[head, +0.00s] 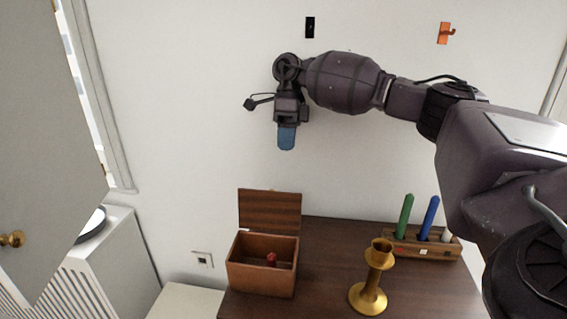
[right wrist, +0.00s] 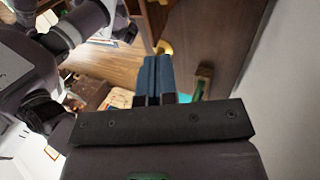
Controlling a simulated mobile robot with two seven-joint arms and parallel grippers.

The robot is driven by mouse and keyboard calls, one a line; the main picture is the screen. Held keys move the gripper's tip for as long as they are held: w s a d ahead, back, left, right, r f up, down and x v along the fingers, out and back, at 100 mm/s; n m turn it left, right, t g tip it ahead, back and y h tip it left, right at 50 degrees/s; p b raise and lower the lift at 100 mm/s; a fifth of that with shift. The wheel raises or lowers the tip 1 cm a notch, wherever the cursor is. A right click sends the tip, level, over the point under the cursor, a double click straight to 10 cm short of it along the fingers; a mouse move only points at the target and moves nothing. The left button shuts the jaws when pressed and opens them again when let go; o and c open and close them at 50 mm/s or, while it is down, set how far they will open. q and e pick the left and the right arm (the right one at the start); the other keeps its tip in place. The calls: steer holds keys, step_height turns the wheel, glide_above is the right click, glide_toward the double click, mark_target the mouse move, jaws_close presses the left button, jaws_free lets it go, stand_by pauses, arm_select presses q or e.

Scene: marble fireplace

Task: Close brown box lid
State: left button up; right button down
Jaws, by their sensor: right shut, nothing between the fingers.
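The brown box (head: 262,279) stands at the left of the dark wooden table top (head: 330,268) in the head view. Its lid (head: 270,209) is open and stands upright at the back of the box. A small red object (head: 271,259) lies inside the box. My right gripper (head: 286,148) hangs in the air above the box and lid, pointing down, apart from both. Its blue fingers are shut with nothing between them; they also show in the right wrist view (right wrist: 154,75). My left gripper is not in view.
A gold candlestick (head: 369,296) stands right of the box. A wooden holder (head: 420,243) with a green candle (head: 404,216), a blue candle (head: 428,218) and a white one is at the back right. A white wall (head: 190,120) is behind. The table between box and candlestick is clear.

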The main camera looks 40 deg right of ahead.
glide_toward(270, 209)
step_height(270, 209, down, 3)
steer(key=s+d, duration=0.2)
steer(key=shift+s+a+f, duration=0.15)
steer(key=shift+a+f, duration=0.3)
steer(key=shift+a+r, duration=0.1)
